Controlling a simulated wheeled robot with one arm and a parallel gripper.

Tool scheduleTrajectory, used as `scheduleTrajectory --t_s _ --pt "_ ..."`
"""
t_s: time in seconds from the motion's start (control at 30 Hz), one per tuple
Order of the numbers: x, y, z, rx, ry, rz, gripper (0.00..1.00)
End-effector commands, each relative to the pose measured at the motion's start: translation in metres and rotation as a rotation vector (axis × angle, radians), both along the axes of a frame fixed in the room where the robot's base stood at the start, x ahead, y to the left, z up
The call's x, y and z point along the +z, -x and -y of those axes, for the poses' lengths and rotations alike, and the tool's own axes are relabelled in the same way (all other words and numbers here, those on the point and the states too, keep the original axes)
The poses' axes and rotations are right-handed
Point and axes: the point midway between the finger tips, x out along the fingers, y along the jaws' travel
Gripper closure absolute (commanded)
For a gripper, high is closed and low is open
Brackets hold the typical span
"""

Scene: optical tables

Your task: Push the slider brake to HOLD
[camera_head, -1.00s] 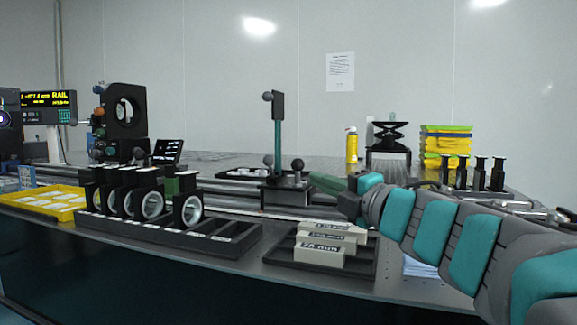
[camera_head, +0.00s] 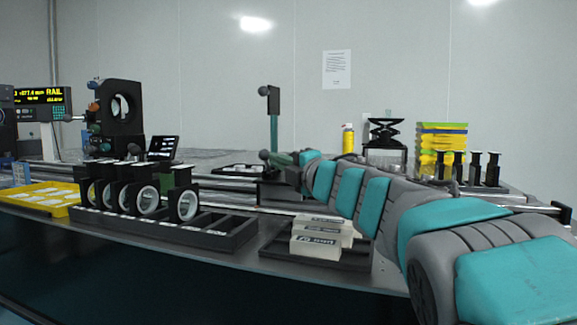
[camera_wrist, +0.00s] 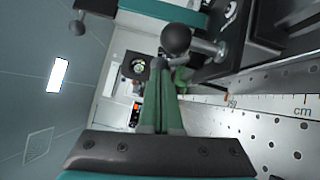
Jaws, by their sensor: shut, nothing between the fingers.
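The slider (camera_head: 280,192) is a dark carriage on the rail, with a tall upright post (camera_head: 273,125). A dark ball knob (camera_head: 264,155) shows at its left. In the wrist view, a large dark ball knob (camera_wrist: 176,38) on a short metal stem is just beyond and right of my fingertips, and a smaller ball (camera_wrist: 78,27) is at upper left. My gripper (camera_wrist: 163,65) has its green fingers together, with nothing between them. In the head view my gripper (camera_head: 284,158) is beside the post, above the carriage. I cannot tell whether it touches a knob. No HOLD mark is readable.
The rail has a cm scale (camera_wrist: 285,100) beside a perforated table. In front stand a black rack (camera_head: 215,235) with ringed lens holders and a tray (camera_head: 365,262) with pale blocks. A yellow tray (camera_head: 40,205) is left. Several posts and stacked coloured boxes (camera_head: 440,140) are right.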

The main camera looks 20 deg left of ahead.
Motion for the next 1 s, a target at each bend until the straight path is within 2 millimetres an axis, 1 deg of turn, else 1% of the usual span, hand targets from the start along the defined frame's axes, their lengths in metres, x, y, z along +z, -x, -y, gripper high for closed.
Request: scheduleTrajectory --t_s 0.1,0.2,0.67,0.83,1.0 --pt "0.0009 -0.0047 -0.0066 0.002 0.000 0.001 1.00" --pt "0.0013 -0.0065 -0.0089 0.002 0.000 0.001 1.00" --pt "0.0029 -0.0075 -0.0087 0.000 0.000 -0.004 1.00" --pt "0.0078 -0.0088 -0.0081 -0.001 -0.002 -0.031 1.00" --pt "0.0061 -0.0098 -0.0079 -0.001 -0.004 -0.051 1.00"
